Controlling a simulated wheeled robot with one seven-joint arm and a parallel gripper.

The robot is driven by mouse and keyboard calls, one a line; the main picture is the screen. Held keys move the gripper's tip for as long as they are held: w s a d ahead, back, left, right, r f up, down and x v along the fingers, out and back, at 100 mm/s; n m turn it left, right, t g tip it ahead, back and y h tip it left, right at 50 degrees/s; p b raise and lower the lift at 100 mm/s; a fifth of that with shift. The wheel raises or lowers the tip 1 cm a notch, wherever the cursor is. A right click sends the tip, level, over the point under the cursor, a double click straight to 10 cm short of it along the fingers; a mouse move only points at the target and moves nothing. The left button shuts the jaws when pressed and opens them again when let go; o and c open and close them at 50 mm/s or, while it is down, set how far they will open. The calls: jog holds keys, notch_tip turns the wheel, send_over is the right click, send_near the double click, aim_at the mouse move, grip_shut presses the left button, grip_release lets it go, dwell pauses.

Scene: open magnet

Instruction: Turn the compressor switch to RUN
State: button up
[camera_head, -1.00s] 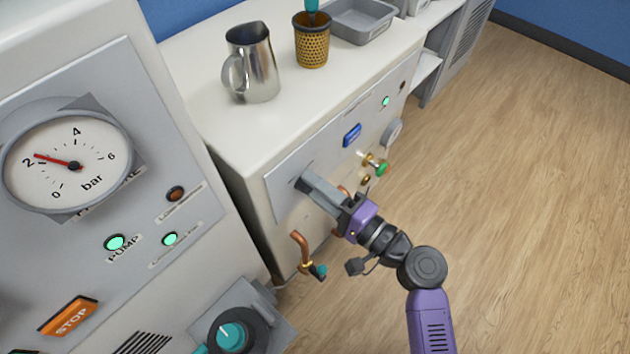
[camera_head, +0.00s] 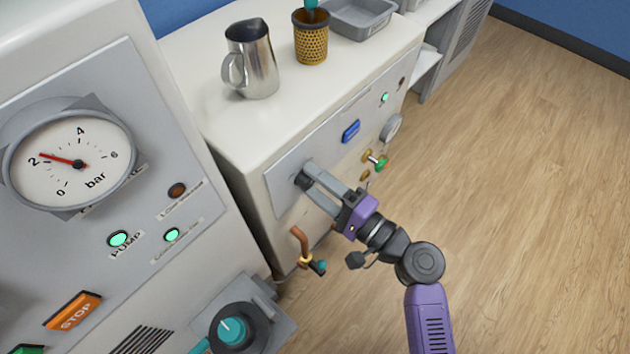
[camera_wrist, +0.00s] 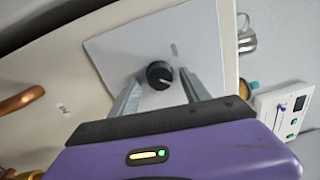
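The compressor switch is a black round knob (camera_wrist: 159,75) with a pale pointer line, on a light grey panel (camera_wrist: 110,50) in the wrist view. In the head view the knob (camera_head: 303,181) shows just past my fingertips, on the front of the white cabinet. My gripper (camera_head: 313,182) reaches the panel from the lower right. In the wrist view its two grey fingers (camera_wrist: 158,87) are apart, one on each side of the knob, with gaps visible between them and it. Label text around the knob is too small to read.
A copper pipe with a teal-handled valve (camera_head: 317,266) juts out below the panel. A metal jug (camera_head: 252,62) stands on top. A gauge cabinet (camera_head: 150,110) stands at left.

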jog(key=p+v, duration=0.1)
jog(key=v, duration=0.6)
jog(key=shift+s+d, duration=0.25)
jog(key=shift+d, duration=0.1)
dwell(0.4)
